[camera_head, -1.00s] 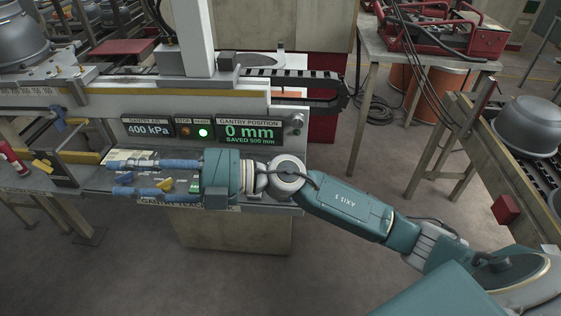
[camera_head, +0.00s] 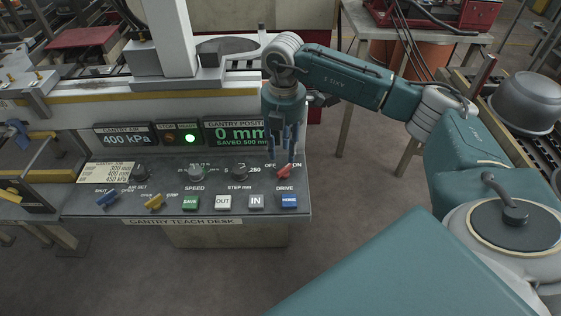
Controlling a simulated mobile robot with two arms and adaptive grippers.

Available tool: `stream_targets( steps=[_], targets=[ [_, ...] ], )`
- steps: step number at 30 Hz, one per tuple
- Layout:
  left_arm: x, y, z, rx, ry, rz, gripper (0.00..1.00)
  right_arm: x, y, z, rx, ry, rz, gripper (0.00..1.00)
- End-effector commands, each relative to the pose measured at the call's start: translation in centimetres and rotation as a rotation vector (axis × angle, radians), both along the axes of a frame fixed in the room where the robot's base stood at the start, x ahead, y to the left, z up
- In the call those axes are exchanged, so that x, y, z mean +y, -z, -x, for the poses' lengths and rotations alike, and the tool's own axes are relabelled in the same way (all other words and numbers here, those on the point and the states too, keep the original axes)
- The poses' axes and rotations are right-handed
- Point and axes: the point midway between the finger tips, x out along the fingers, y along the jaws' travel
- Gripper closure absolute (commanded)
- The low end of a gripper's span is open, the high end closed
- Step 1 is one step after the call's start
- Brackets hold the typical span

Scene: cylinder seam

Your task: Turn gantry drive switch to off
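The red gantry drive switch (camera_head: 284,171) is on the right end of the teach desk panel, above the DRIVE label. OFF and ON markings sit above it, partly hidden by my gripper. Its handle slants up to the right, toward the ON side. My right gripper (camera_head: 280,150) points down just above and behind the switch in the picture. Its blue fingers look apart with nothing between them. I cannot tell whether a fingertip touches the switch. My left gripper is not in view.
The gantry position display (camera_head: 232,132) stands behind, partly covered by my gripper.

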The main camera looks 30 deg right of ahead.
Motion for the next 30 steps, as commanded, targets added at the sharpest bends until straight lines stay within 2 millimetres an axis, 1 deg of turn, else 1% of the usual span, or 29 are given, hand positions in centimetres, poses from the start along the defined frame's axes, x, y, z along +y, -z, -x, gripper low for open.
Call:
stream_targets(
  steps=[1,3,5,8,12,15,18,23,24,26,27,29,30],
  targets=[
    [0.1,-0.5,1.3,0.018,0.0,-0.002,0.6,0.0,0.9,0.1,0.006,-0.001,0.0,0.67],
    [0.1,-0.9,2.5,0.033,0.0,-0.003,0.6,0.1,2.3,0.1,0.004,-0.002,-0.001,0.67],
    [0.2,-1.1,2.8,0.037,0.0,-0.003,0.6,0.1,3.4,0.1,0.003,-0.003,-0.001,0.67],
    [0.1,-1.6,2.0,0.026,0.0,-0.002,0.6,0.1,5.0,0.1,0.004,-0.003,-0.002,0.67],
    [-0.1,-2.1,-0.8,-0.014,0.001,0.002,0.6,0.1,6.7,0.0,0.0,-0.002,-0.002,0.67],
    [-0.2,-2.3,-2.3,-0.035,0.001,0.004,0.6,0.1,7.2,0.0,-0.001,-0.003,-0.002,0.67],
    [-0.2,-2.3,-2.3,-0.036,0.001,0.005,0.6,0.2,7.4,-0.1,-0.001,-0.004,-0.003,0.67],
    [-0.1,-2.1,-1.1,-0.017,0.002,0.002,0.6,0.2,7.4,-0.1,-0.001,-0.004,-0.003,0.67],
    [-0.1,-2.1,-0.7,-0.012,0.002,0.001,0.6,0.2,7.4,-0.1,-0.001,-0.004,-0.003,0.69],
    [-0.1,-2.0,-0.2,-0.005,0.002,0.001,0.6,0.2,7.4,-0.1,-0.001,-0.004,-0.003,0.81],
    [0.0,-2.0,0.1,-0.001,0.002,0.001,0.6,0.2,7.4,-0.1,-0.001,-0.004,-0.003,0.89],
    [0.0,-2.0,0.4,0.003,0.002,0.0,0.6,0.2,7.4,-0.1,-0.001,-0.004,-0.003,1.0],
    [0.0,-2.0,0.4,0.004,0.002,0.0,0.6,0.2,7.4,-0.1,-0.001,-0.004,-0.003,1.0]
  ],
)
